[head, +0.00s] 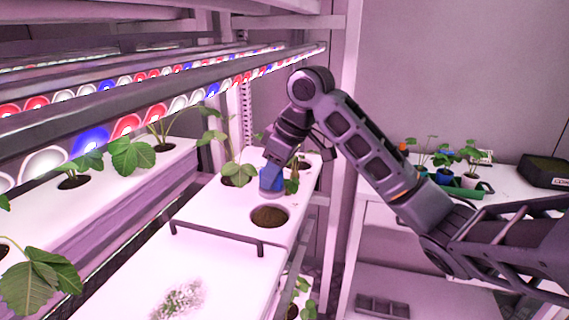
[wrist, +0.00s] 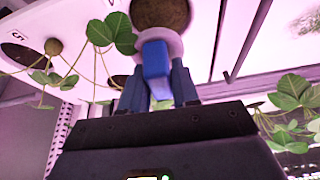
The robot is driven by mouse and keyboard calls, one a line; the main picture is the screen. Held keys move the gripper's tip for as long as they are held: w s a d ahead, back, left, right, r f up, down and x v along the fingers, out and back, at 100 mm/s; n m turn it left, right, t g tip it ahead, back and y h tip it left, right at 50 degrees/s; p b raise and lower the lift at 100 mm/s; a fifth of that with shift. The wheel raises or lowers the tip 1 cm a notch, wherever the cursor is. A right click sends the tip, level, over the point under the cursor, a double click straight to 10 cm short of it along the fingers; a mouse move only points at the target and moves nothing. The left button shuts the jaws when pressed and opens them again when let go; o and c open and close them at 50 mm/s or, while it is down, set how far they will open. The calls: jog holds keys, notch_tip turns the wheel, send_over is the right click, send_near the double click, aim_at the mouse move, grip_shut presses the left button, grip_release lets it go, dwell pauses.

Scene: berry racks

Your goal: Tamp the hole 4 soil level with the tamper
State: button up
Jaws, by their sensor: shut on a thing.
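My gripper (head: 272,163) is shut on the blue handle of the tamper (head: 271,182), just behind the soil hole. The wrist view shows the blue tamper (wrist: 155,62) between my two fingers (wrist: 158,88), with its pale round foot at the far end. A round hole filled with brown soil (head: 269,216) lies in the white rack panel (head: 215,212); this soil (wrist: 160,11) also shows beyond the tamper foot in the wrist view. The tamper appears beside the soil, not over its middle. I cannot tell whether its foot touches the panel.
Strawberry plants (head: 238,174) grow in holes close behind and beside the tamper. A dark handle bar (head: 217,239) crosses the panel in front of the hole. Light bars (head: 130,122) hang above at left. A side shelf holds potted plants and a green tray (head: 465,188).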

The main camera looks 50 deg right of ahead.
aim_at(274, 190)
jog(key=shift+w+a+f, duration=0.1)
jog(key=shift+a, duration=0.35)
jog(key=shift+f+b, duration=2.65)
jog(key=shift+f, duration=0.25)
jog(key=shift+f+b, duration=0.3)
jog(key=shift+f, duration=0.25)
jog(key=shift+r+p, duration=3.05)
jog(key=shift+r, duration=0.45)
